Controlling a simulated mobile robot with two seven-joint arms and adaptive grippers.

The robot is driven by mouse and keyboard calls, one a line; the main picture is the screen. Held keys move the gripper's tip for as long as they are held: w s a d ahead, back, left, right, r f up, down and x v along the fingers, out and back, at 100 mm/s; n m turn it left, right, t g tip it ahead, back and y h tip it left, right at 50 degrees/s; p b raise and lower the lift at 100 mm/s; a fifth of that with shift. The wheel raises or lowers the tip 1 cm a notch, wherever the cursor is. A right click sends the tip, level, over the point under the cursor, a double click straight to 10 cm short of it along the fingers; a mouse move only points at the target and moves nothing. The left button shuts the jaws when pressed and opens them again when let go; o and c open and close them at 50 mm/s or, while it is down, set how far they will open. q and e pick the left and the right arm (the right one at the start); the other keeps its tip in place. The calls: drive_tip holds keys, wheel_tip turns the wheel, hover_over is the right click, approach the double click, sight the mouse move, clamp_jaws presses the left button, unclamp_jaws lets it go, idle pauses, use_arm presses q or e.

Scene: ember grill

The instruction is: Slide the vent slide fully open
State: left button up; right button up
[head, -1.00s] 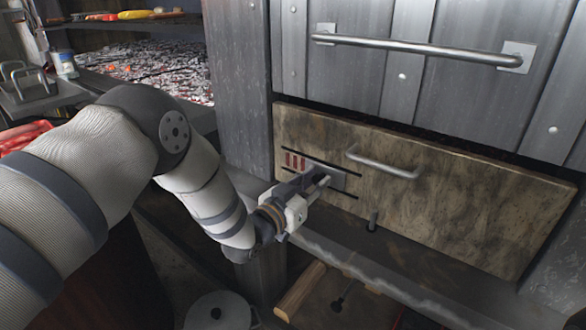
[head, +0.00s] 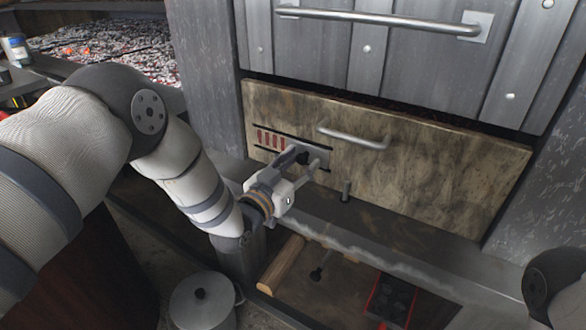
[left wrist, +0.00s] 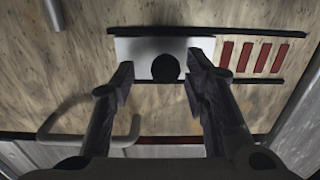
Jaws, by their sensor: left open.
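The vent slide is a grey metal plate (head: 322,157) between two black rails on the mottled drawer front. It also shows in the left wrist view (left wrist: 138,48), with a black knob (left wrist: 165,68) on it. Several red slots (head: 270,139) lie uncovered to the plate's left; in the left wrist view they are to its right (left wrist: 245,56). My left gripper (head: 306,160) is at the plate, open, with one finger on each side of the knob. In the left wrist view (left wrist: 160,78) a gap shows between knob and both fingers. My right gripper is out of view.
A bar handle (head: 352,138) sticks out of the drawer front just right of the vent. A longer bar handle (head: 378,20) is on the metal door above. Glowing coals (head: 105,52) lie at the left.

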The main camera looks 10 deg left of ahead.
use_arm(q)
drive_tip(key=v, duration=1.1)
drive_tip(key=shift+s, duration=0.25)
drive_tip(key=s+a+f+n+g+y+p, duration=0.3)
drive_tip(key=s+f+g, duration=0.7)
drive_tip(key=s+f, duration=0.8)
drive_tip(key=s+a+g+y, duration=0.1)
drive_tip(key=s+g, duration=0.2)
drive_tip(key=s, duration=0.6)
drive_tip(key=s+a+n+g+y+p, duration=0.1)
drive_tip(key=s+a+g, duration=0.1)
drive_tip(key=s, duration=0.7)
drive_tip(key=s+a+g+y+p, duration=0.1)
drive_tip(key=s+g, duration=0.3)
drive_tip(key=s, duration=0.6)
drive_tip(key=shift+a+r+g, duration=0.3)
drive_tip(key=shift+a+r, duration=0.1)
drive_tip(key=shift+a, duration=0.35)
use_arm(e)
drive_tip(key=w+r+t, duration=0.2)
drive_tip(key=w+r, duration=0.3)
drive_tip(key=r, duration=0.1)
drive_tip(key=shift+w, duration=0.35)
